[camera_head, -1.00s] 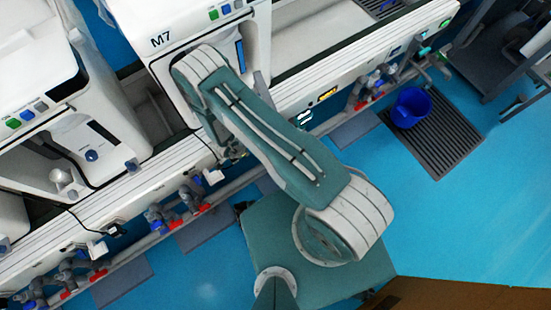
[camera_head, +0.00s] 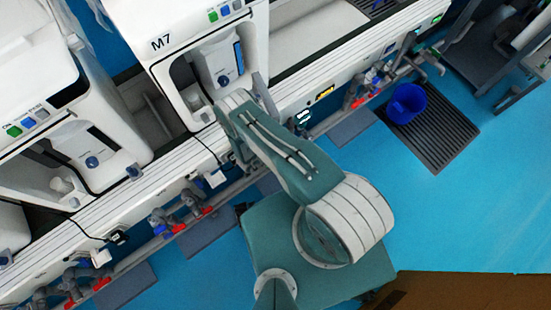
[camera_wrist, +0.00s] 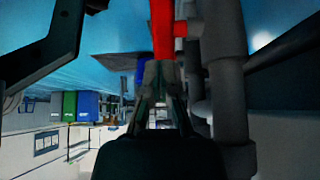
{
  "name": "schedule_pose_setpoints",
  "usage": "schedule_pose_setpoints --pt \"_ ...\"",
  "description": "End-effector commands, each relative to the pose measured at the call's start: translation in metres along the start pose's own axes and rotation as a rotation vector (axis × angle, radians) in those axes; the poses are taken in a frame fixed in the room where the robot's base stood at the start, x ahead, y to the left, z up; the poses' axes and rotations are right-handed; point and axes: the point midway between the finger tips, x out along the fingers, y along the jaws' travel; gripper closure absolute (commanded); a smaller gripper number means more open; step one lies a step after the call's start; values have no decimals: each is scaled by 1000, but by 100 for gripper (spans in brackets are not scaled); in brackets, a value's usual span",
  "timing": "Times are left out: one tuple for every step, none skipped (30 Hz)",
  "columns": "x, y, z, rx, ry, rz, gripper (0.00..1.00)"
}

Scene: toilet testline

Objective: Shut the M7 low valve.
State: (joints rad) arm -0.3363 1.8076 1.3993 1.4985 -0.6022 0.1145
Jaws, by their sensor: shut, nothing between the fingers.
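The white machine labelled M7 (camera_head: 205,30) stands at the top of the head view. My arm reaches to the bench edge below it, and the arm hides the pipes and valves there. My gripper (camera_wrist: 160,68) shows in the wrist view, shut and empty, with its fingertips just under the lower end of a red valve handle (camera_wrist: 163,30). I cannot tell whether they touch it. The handle hangs straight down in that picture, beside grey pipes (camera_wrist: 228,80). A blue part (camera_wrist: 142,65) shows behind the fingers, partly hidden.
Other red-handled valves sit on the pipe run, left (camera_head: 180,227) and right (camera_head: 358,102) of my arm. A blue bucket (camera_head: 408,103) stands on a dark floor grate (camera_head: 440,140). Blue floor (camera_head: 460,220) is clear at right. Coloured bins (camera_wrist: 87,106) show far off in the wrist view.

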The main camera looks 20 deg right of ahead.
Motion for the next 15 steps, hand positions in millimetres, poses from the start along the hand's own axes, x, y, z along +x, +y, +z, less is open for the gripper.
schedule_pose_setpoints --pt "8 1 -2 3 0 2 100" --pt "12 1 -2 3 0 2 100" --pt "16 0 -3 3 0 1 100" --pt "18 0 -3 3 0 1 100" --pt "20 0 -4 1 0 1 100" --pt "22 0 -4 0 0 1 100" --pt "23 0 -4 0 0 0 100" --pt "24 0 -4 0 0 0 100" --pt "24 0 -4 0 1 0 100" --pt "24 0 -4 0 1 -1 100" --pt "24 -1 -4 0 1 -1 100" --pt "24 -1 -4 0 1 -1 100" --pt "24 0 -4 0 1 0 100" --pt "24 0 -4 0 1 0 100" --pt "24 0 -4 0 1 0 100"
